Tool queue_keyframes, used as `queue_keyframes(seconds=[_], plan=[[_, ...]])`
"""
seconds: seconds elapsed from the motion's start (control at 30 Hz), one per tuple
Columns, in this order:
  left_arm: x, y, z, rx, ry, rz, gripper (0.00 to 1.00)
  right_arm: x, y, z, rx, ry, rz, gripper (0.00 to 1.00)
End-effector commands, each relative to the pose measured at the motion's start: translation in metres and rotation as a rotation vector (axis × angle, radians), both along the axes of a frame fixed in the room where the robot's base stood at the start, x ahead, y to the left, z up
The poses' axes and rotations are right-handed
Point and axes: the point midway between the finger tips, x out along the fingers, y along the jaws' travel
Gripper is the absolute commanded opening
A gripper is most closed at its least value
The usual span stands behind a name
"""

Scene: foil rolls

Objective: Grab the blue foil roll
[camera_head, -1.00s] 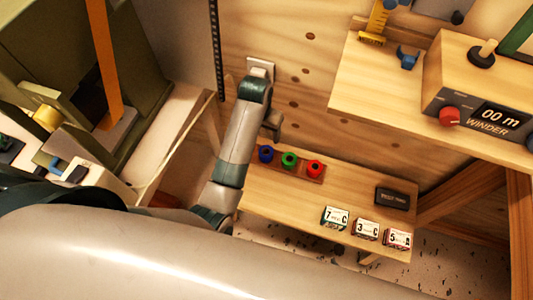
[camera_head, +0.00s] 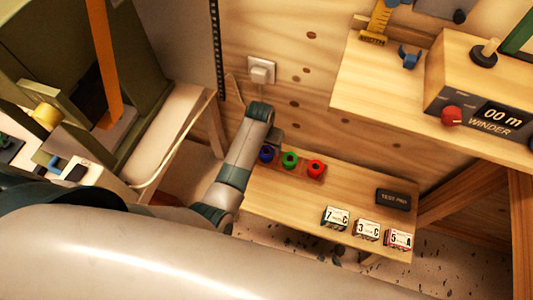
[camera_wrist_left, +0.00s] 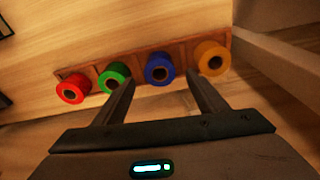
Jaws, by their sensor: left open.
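The blue foil roll (camera_head: 267,154) stands in a wooden rack on the low table, left of the green roll (camera_head: 290,159) and the red roll (camera_head: 315,168). In the left wrist view the blue roll (camera_wrist_left: 159,69) sits between green (camera_wrist_left: 114,77) and yellow (camera_wrist_left: 212,58) rolls. My left gripper (camera_wrist_left: 160,88) is open and empty. Its two fingers point toward the rack, one on each side of the blue roll in the picture; I cannot tell whether they touch it. In the head view my left arm's end (camera_head: 276,136) is just above the blue roll. My right gripper is not seen.
The low table (camera_head: 270,200) also holds several small labelled boxes (camera_head: 367,230) and a dark box (camera_head: 393,199). A higher shelf (camera_head: 372,95) with a winder (camera_head: 490,95) juts out at the right. A wall outlet (camera_head: 262,70) is behind my left arm.

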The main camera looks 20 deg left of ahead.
Motion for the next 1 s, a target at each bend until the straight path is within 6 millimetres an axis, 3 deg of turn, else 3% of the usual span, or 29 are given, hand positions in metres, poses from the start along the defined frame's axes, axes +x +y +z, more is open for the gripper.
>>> queue_keyframes(seconds=[0.43,0.77,1.0], plan=[[0.001,0.000,-0.005,0.000,0.000,0.000,0.66,-0.001,0.001,0.000,0.001,0.002,0.002,0.31],[0.004,-0.001,-0.040,0.000,0.001,0.000,0.66,-0.007,0.000,-0.005,-0.003,0.016,0.002,0.31],[0.005,-0.001,-0.052,0.000,-0.001,0.000,0.66,0.005,0.003,0.004,0.007,-0.018,0.001,0.31]])
